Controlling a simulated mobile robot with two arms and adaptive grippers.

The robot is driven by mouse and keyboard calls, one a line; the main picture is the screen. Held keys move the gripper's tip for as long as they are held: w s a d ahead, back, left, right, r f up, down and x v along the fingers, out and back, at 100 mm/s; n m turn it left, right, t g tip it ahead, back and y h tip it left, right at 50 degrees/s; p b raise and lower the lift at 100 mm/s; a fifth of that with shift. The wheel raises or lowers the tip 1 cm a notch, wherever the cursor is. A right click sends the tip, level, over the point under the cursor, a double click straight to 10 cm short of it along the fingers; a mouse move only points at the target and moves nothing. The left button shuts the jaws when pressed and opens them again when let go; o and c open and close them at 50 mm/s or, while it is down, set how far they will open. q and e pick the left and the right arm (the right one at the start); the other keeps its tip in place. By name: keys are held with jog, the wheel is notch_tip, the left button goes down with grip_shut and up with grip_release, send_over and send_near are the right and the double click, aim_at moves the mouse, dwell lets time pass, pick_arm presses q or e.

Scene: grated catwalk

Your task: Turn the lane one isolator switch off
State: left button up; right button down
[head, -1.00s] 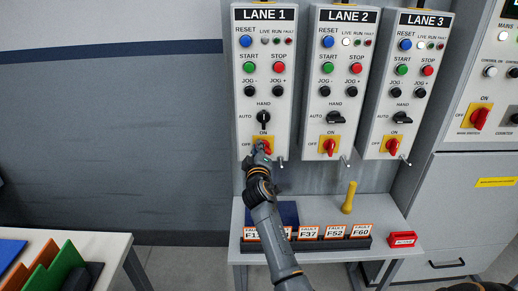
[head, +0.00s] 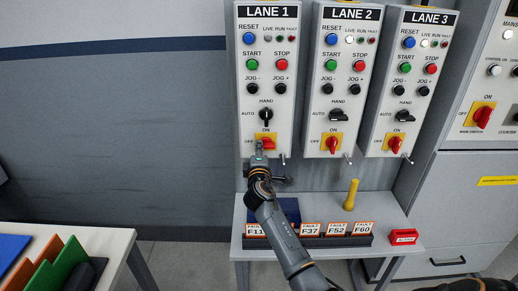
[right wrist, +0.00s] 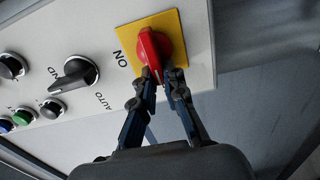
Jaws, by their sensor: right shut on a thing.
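The lane one isolator switch is a red handle (head: 266,143) on a yellow plate at the bottom of the LANE 1 panel (head: 282,98). Its handle lies about level, its end towards the OFF mark on the left. My right gripper (head: 258,151) is at this switch and hides part of the handle. In the right wrist view the two fingers (right wrist: 166,84) are closed around the end of the red handle (right wrist: 150,48), beside the ON mark. The lane one LIVE lamp (head: 268,38) looks dark. My left gripper is not in view.
The LANE 2 (head: 335,144) and LANE 3 (head: 395,142) red switches are close on the right, their LIVE lamps white. Below, a grey table (head: 268,249) holds fault cards, a yellow-handled object (head: 350,194) and a red block (head: 404,237). The wall at left is clear.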

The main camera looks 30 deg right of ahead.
jog(key=shift+d+r, duration=0.1)
dwell(0.3)
jog(key=c, duration=1.4)
grip_release()
jog(key=v, duration=1.2)
jog(key=shift+d, duration=0.1)
